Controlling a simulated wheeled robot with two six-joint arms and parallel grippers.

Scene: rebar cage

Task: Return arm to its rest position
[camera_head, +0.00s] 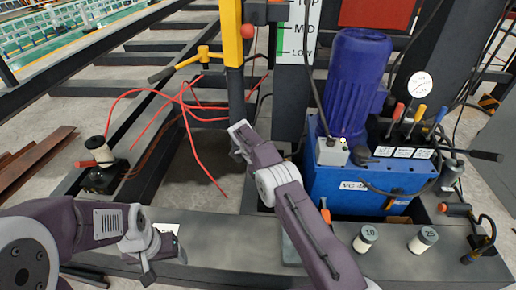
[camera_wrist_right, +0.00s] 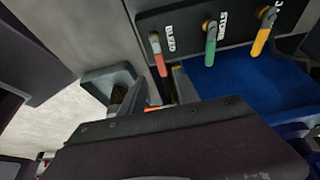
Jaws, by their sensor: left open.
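My left gripper (camera_head: 150,262) is in the lower left of the head view, open and empty above the dark front beam (camera_head: 215,262). My right arm, purple with a pale joint, reaches up from the bottom centre of the head view. Its far end (camera_head: 240,140) is beside the yellow post (camera_head: 231,45), to the left of the blue pump unit (camera_head: 370,185). I cannot tell its jaws there. In the right wrist view a dark purple part of my own arm fills the lower half, and its fingertips cannot be made out.
The pump carries a gauge (camera_head: 420,85) and coloured levers (camera_head: 398,112); red, green and yellow levers (camera_wrist_right: 210,45) show in the wrist view. Red cables (camera_head: 190,115) hang left of the post. Two small cylinders (camera_head: 366,238) stand on the beam at right.

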